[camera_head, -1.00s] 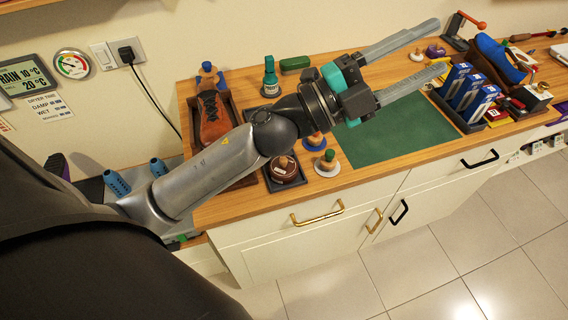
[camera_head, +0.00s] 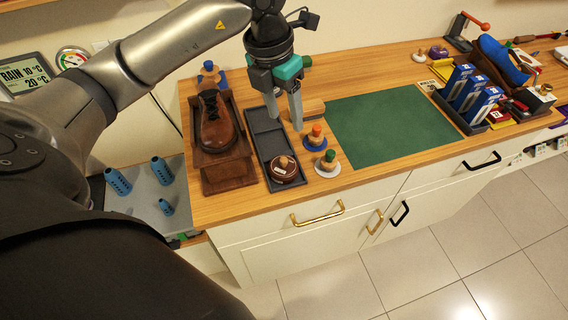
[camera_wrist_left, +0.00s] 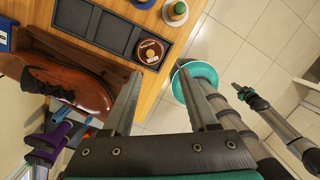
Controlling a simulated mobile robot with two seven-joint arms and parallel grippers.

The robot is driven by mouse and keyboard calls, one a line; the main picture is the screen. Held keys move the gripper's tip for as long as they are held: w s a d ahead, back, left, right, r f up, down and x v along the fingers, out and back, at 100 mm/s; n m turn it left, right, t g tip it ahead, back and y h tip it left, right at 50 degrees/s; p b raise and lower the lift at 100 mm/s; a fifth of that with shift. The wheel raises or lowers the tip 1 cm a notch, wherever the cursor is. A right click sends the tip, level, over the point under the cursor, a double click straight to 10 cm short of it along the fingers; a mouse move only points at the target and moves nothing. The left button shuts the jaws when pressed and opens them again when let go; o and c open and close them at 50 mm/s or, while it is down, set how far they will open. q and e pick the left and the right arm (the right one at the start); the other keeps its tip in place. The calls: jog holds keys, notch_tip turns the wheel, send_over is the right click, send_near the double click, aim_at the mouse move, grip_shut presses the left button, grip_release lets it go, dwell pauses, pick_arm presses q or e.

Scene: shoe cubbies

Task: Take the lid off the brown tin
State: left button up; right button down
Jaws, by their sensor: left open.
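The brown tin (camera_head: 285,168) is round and low, with a small tan patch on its top. It sits in the near end of the dark divided tray (camera_head: 262,130). In the left wrist view the tin (camera_wrist_left: 149,50) shows a round label on its dark top, and the tray (camera_wrist_left: 108,28) runs away to the left. My left gripper (camera_head: 288,122) is open and empty, pointing down above the tray, beyond the tin and apart from it. In the left wrist view its fingers (camera_wrist_left: 157,72) reach toward the tin's side. My right gripper (camera_wrist_left: 243,93) shows small there; its jaws are unclear.
A brown shoe (camera_head: 216,125) stands in a wooden holder left of the tray. Orange-topped (camera_head: 316,134) and green-topped (camera_head: 328,160) pegs stand close to the tin's right. The green mat (camera_head: 390,128) is clear. Blue boxes (camera_head: 470,90) stand further right.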

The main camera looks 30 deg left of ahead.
pick_arm(q)
jog(key=a, duration=0.2)
jog(key=b, duration=0.1)
send_over(284, 159)
jog(key=shift+y, duration=0.4)
jog(key=f, duration=0.6)
jog(key=a+f, duration=0.1)
jog(key=f, duration=0.2)
jog(key=shift+s+f, duration=0.15)
jog(key=shift+f, duration=0.1)
jog(key=shift+d+f, duration=0.25)
jog(key=shift+f, duration=1.1)
jog(key=shift+d+f, duration=0.2)
jog(key=shift+f, duration=1.15)
jog(key=shift+c, duration=0.3)
jog(key=shift+r, duration=0.1)
grip_shut()
